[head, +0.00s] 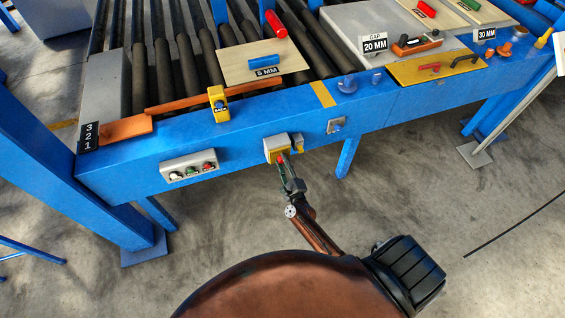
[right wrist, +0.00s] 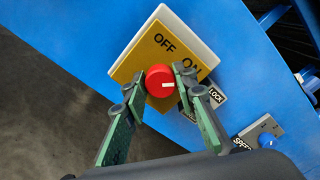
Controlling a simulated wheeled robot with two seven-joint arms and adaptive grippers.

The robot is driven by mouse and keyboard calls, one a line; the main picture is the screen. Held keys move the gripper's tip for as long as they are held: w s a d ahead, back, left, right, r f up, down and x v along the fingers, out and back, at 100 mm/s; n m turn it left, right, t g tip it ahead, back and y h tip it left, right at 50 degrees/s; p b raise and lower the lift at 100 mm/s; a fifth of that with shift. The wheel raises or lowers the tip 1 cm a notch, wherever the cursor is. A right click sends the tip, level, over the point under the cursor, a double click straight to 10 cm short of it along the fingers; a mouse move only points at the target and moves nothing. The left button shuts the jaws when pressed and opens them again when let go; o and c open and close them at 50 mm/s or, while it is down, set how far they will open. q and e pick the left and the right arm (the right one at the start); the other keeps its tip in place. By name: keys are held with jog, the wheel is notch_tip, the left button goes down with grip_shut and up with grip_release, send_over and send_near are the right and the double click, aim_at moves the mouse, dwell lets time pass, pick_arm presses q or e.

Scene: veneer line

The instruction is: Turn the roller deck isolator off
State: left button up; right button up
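The isolator is a yellow plate (right wrist: 143,62) marked OFF and ON, with a round red knob (right wrist: 160,80). In the wrist view the knob's white mark points right, nearer the ON side than OFF. In the head view the isolator (head: 277,150) sits on the blue front beam. My right gripper (right wrist: 157,84) has its fingers apart on either side of the knob. The right finger is close against the knob or touching it; a small gap shows at the left one. In the head view the right gripper (head: 283,170) reaches up to the isolator. My left gripper is out of view.
A LOCK label (right wrist: 216,95) and a blue SPEED knob (right wrist: 265,140) are right of the isolator. A button box (head: 188,168) is to its left on the blue beam (head: 240,130). Rollers and boards lie above. The floor in front is clear.

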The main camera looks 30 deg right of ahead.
jog(key=c, duration=0.6)
jog(key=shift+n, duration=0.3)
jog(key=n+p, duration=0.1)
jog(key=n, duration=0.1)
jog(key=shift+n, duration=0.3)
jog(key=n+p, duration=0.1)
jog(key=n, duration=0.3)
jog(key=shift+n, duration=0.3)
jog(key=n+p, duration=0.1)
jog(key=n, duration=0.4)
jog(key=shift+a+f+p, duration=0.1)
jog(key=shift+p, duration=0.2)
jog(key=n, duration=0.5)
jog(key=shift+p, duration=0.3)
